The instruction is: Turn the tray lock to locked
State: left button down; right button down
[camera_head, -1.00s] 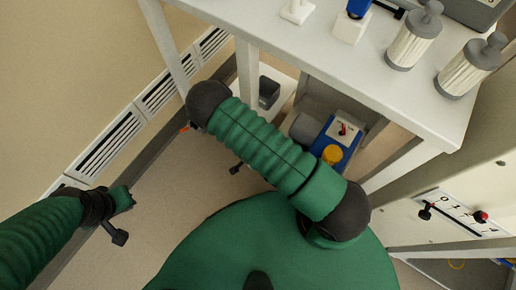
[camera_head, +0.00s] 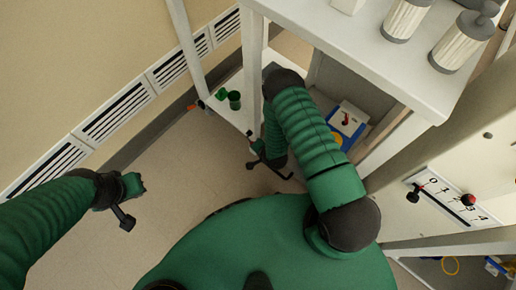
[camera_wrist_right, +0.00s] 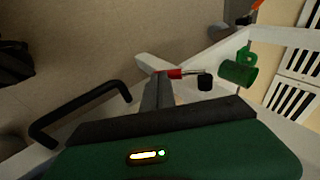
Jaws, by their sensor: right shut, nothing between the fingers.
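What looks like the tray lock is a small lever with a red part (camera_wrist_right: 175,73), a metal rod and a black knob (camera_wrist_right: 205,83), at the white shelf's edge in the right wrist view. In the head view only a tiny reddish spot (camera_head: 250,133) shows there. My right gripper (camera_wrist_right: 160,76) is shut and empty, its tips close beside the red part; I cannot tell whether they touch. In the head view the right gripper (camera_head: 257,145) is small and partly hidden by its own arm. My left gripper (camera_head: 135,186) hangs over the floor at left; its jaws are unclear.
A black bar handle (camera_wrist_right: 80,108) stands left of the right gripper. A green cup (camera_head: 234,99) sits on the low white shelf. A blue-and-white box (camera_head: 347,122) stands further in. A numbered slider panel (camera_head: 450,200) is at right. White table legs (camera_head: 253,70) flank the arm.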

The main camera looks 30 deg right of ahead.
jog(key=shift+f, duration=0.1)
dwell(0.5)
jog(key=p+v, duration=0.3)
jog(key=v, duration=0.4)
jog(key=shift+p, duration=0.4)
jog(key=shift+s, duration=0.25)
